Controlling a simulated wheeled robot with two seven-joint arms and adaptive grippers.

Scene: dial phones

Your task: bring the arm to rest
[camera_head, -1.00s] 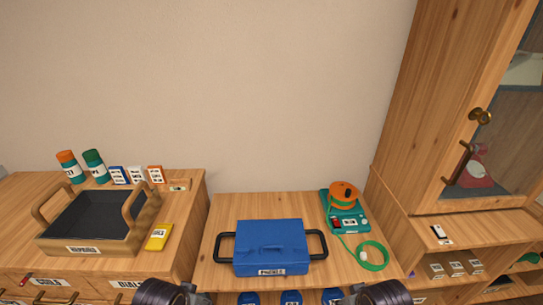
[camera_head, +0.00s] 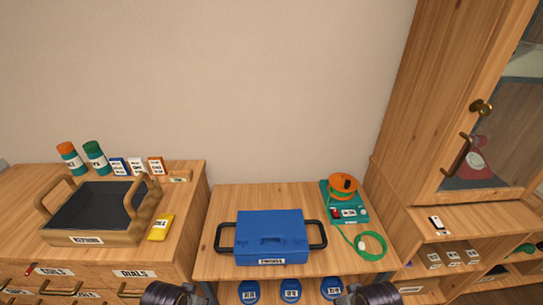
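My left gripper (camera_head: 188,296) shows at the bottom edge, left of centre, in front of the shelf unit; only its top part is in the picture and its fingers are not clear. My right gripper (camera_head: 352,296) shows at the bottom edge, right of centre, also cut off by the frame. Neither touches the blue case (camera_head: 270,236), which lies closed on the middle shelf top with its black side handles. Whether either gripper is open or shut cannot be made out.
A wooden tray (camera_head: 150,215) with handles stands on the left cabinet beside a yellow box (camera_head: 160,227). A green device (camera_head: 346,213) with an orange spool (camera_head: 343,186) stands right of the case. A glass-doored cabinet (camera_head: 425,110) rises at right. Blue round containers (camera_head: 290,290) sit below.

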